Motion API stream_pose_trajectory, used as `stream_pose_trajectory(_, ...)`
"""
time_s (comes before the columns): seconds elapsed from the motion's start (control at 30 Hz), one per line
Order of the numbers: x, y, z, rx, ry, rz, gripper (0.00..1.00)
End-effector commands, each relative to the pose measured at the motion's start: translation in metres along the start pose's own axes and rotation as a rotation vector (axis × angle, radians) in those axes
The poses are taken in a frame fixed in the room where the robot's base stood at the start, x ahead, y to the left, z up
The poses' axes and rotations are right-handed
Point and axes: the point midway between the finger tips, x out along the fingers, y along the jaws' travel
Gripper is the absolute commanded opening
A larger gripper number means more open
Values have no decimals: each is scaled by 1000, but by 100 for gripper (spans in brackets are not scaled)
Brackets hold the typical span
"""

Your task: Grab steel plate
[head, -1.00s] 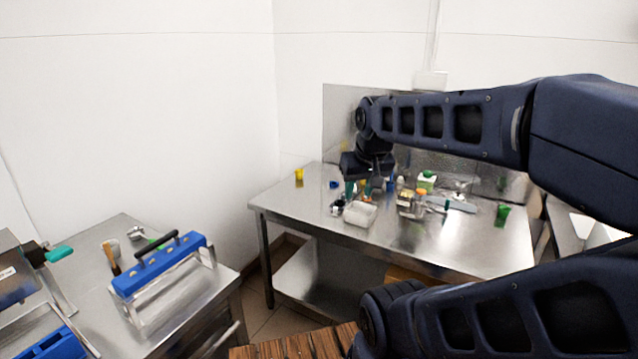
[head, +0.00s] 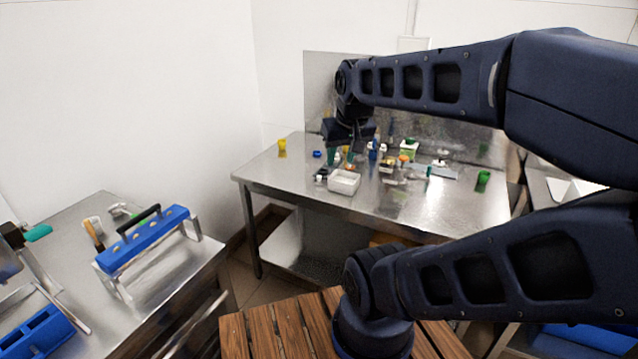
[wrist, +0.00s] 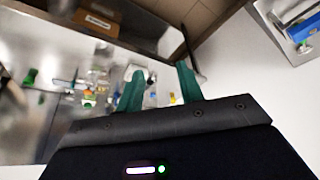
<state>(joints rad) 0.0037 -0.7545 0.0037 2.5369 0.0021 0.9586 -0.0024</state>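No thing can be singled out as the steel plate with certainty. A flat grey piece (head: 440,171) lies among small items at the right of the steel table (head: 455,208) in the head view. My gripper (head: 341,160) points down above the table's left half, behind a white tub (head: 344,181). Its two green fingers are apart, with nothing seen held between them. In the wrist view my gripper (wrist: 160,88) shows the same spread fingers, with the blurred table beyond. Whether the fingertips touch anything cannot be told.
Several small jars and tools crowd the table's middle. A yellow cup (head: 282,145) stands at its left end and a green cup (head: 483,178) at its right. A counter (head: 75,210) with a blue-barred metal frame (head: 145,242) is at the left. A wooden slatted surface (head: 270,330) is in front.

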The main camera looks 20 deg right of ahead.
Motion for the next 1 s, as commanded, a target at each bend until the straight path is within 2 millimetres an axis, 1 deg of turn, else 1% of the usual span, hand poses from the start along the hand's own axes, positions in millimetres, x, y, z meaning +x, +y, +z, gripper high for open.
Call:
stream_pose_trajectory(0.33,0,0,0,0,0,0,37)
stream_pose_trajectory(0.37,0,0,0,0,0,0,39)
stream_pose_trajectory(0.5,0,0,0,0,0,0,67)
stream_pose_trajectory(0.57,0,0,0,0,0,0,78)
stream_pose_trajectory(0.6,0,0,0,0,0,0,82)
stream_pose_trajectory(0.87,0,0,0,1,0,0,82)
stream_pose_trajectory(0.97,0,1,-6,17,-5,3,82)
stream_pose_trajectory(1.0,1,2,-11,30,-9,5,82)
